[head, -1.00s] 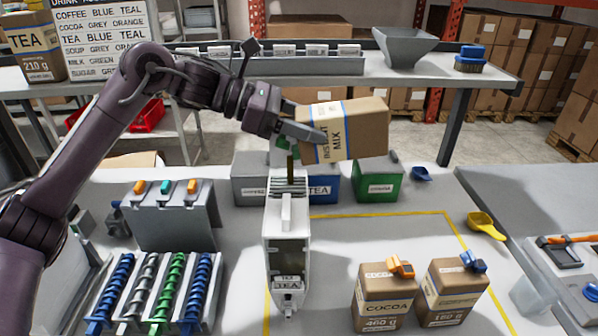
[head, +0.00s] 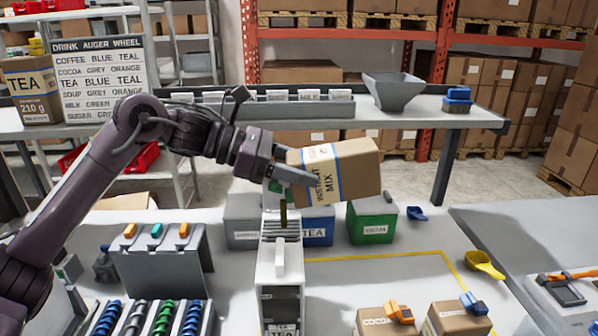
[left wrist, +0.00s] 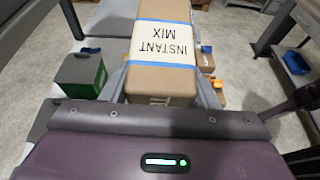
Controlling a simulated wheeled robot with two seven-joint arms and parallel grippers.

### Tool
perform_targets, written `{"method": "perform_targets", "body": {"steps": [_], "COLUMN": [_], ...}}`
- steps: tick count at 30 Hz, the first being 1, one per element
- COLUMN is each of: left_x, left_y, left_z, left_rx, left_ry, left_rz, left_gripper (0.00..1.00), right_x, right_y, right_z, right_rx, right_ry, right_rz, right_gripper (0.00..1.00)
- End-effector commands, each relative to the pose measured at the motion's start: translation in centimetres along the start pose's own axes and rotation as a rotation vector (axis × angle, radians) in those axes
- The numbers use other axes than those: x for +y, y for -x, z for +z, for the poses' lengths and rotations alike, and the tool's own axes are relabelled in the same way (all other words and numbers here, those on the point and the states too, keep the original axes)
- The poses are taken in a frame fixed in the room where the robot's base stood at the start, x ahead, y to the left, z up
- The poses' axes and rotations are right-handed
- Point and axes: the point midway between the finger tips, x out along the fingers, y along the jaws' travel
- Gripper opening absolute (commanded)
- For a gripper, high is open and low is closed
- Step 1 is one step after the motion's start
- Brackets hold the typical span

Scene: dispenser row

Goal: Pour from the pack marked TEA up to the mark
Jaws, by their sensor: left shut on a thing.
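My left gripper (head: 297,178) is shut on a brown carton pack (head: 352,172) with a blue-and-white band reading INSTANT MIX. The pack lies nearly on its side, its left end slightly lower, above and right of the white dispenser's top. The left wrist view shows the pack (left wrist: 162,65) between the fingers; a word below the band is mostly cut off. The white dispenser (head: 280,262) stands below, with a TEA label low on its front. A short olive-brown vertical strip (head: 283,214) shows above it; I cannot tell whether it is falling powder. The level mark is not readable.
Behind the dispenser stand a grey bin (head: 242,222), a blue TEA bin (head: 317,232) and a green bin (head: 372,225). COCOA packs (head: 385,322) stand front right. An auger rack (head: 160,265) is at left. A yellow scoop (head: 485,264) lies at right. Another TEA pack (head: 32,90) stands on the back shelf.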

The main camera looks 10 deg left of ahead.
Motion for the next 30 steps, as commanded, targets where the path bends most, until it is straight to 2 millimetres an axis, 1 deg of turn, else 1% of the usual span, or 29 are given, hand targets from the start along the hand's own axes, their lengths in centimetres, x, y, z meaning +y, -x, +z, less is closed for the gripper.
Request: {"method": "perform_targets", "body": {"steps": [17,30], "left_x": [0.00,0.01], "left_y": [0.00,0.17], "left_z": [0.04,-0.04], "left_rx": [-0.001,-0.027], "left_ry": [-0.001,0.000], "left_rz": [0.000,0.001], "left_gripper": [0.18,0.18], "right_x": [-0.01,-0.02], "right_y": [-0.01,-0.87], "right_z": [0.00,0.08], "right_rx": [0.000,0.000], "right_ry": [0.000,0.000], "right_rz": [0.000,0.000], "right_gripper": [0.36,0.36]}}
